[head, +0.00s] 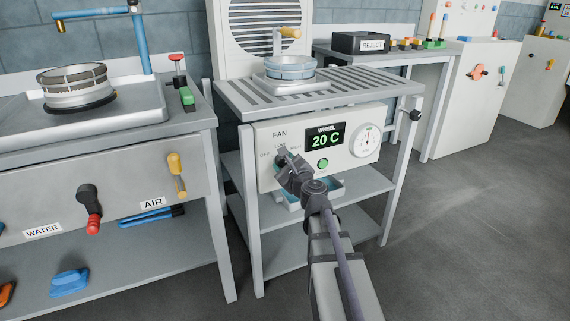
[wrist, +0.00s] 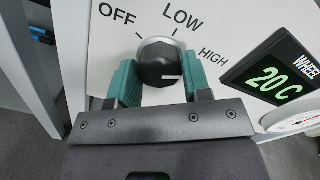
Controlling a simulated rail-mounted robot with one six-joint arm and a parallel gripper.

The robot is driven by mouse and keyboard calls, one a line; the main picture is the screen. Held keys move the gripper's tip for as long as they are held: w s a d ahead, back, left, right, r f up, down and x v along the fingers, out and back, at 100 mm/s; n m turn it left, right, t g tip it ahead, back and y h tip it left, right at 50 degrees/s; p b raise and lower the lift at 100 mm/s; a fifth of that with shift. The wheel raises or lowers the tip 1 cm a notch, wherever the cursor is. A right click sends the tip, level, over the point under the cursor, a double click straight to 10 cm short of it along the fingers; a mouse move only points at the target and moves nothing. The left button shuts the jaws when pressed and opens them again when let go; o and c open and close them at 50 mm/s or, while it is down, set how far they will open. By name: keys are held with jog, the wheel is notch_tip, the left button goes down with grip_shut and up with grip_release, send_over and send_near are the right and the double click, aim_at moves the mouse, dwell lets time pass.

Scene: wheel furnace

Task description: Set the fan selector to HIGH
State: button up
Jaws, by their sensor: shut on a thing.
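The fan selector is a black round knob (wrist: 160,62) with a pale base ring on a white control panel (head: 345,143). OFF, LOW and HIGH are printed around it, from left to right in the wrist view. A short white mark shows on the knob's face, right of its middle; I cannot tell which label it points to. My gripper (wrist: 158,76) is shut on the knob, one teal finger on each side. In the head view my gripper (head: 283,161) reaches the panel below the FAN label and hides most of the knob.
Right of the knob are a WHEEL display (head: 325,138) reading 20 C, a green button (head: 323,163) and a round gauge (head: 367,139). A slatted top (head: 345,90) carrying a wheel (head: 290,68) stands above the panel. A sink bench (head: 110,150) is at the left.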

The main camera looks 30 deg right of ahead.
dwell(0.5)
jog(key=o, duration=0.9)
